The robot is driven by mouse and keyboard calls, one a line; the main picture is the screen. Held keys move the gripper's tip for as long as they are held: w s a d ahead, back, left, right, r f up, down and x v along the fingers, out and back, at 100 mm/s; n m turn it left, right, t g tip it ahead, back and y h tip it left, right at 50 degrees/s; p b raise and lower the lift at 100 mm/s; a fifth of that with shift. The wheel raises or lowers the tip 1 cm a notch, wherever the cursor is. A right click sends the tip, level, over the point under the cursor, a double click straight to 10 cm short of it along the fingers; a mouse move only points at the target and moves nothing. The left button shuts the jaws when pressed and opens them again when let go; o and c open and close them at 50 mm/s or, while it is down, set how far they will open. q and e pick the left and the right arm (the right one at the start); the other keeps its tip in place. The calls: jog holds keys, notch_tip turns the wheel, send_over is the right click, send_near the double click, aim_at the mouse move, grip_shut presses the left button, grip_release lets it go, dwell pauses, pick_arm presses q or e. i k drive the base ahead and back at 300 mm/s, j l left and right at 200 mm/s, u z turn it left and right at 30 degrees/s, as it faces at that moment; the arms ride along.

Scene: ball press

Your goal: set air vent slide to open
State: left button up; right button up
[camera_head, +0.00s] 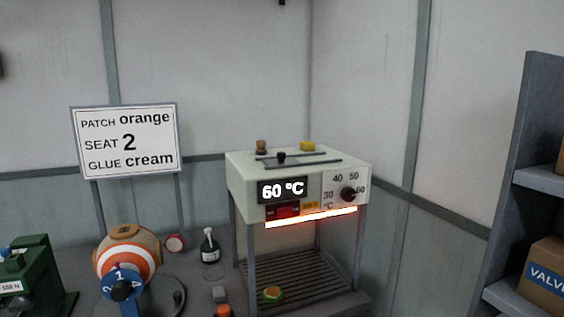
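A cream heater box (240,185) stands on grey legs right of centre. On its top are two dark rails with a small black knob (281,157) between them, which looks like the air vent slide. The knob sits towards the left part of the rails. I cannot read any open or shut marking there. Neither of my grippers is in view.
The heater's front has a "60 °C" display (282,190), a red switch (288,211), a dial (348,194) and a glowing orange bar (312,217). A brown piece (261,146) and a yellow piece (308,146) are on top. A striped ball (128,252) and bottle (210,248) stand left.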

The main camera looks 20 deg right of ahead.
aim_at(281, 159)
jog(key=i+j+z, duration=0.2)
jog(key=j, duration=0.15)
jog(key=i+j+z, duration=0.25)
jog(key=j+z, duration=0.2)
jog(key=j, duration=0.3)
